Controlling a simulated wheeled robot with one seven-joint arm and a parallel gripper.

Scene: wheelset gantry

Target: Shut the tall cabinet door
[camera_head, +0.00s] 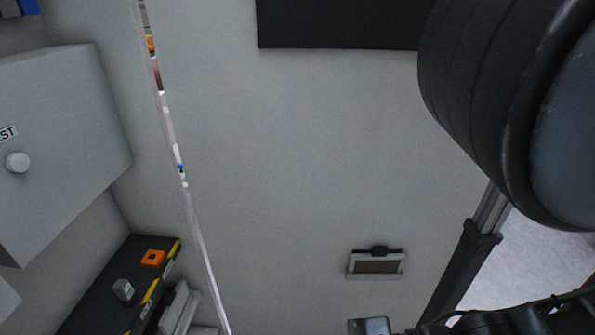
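The large flat grey panel (300,150), which looks like the tall cabinet door, fills the middle of the head view. It carries a small framed latch or handle (377,264) low on its right and a black rectangle (335,22) at the top. A thin bright strip with coloured specks runs down its left side; I cannot tell whether it is an edge or a gap. The door's exact angle is unclear. A dark grey block (370,326) at the bottom edge, below the handle, seems to belong to my gripper. Its fingers are cut off, and no contact shows.
The shelf holds an orange block (152,258) and a grey cube (123,289). Pale floor (545,262) shows at right, behind my dark arm.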

